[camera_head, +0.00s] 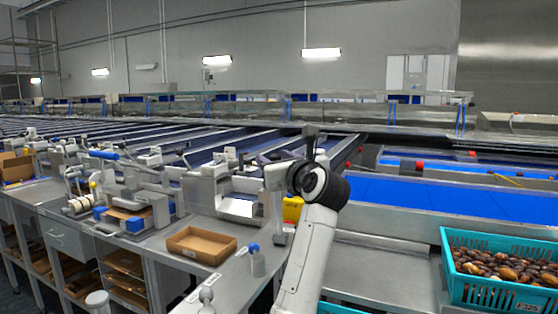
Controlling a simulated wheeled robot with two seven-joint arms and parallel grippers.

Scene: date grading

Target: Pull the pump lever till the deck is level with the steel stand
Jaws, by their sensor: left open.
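My left arm rises from the bottom centre, and its gripper (310,140) is at the top of the arm, beyond the black wrist joint. The gripper is small here and partly hidden by the wrist; I see nothing held in it. A lever with a blue handle (103,154) stands on the bench at the left, well apart from the gripper; I cannot tell whether it is the pump lever. I cannot pick out the deck or the steel stand for certain. My right gripper is not in view.
A teal crate (448,262) of dates stands at the lower right. A yellow box (292,208) sits beside my arm. Blue conveyor belts (420,195) run behind.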

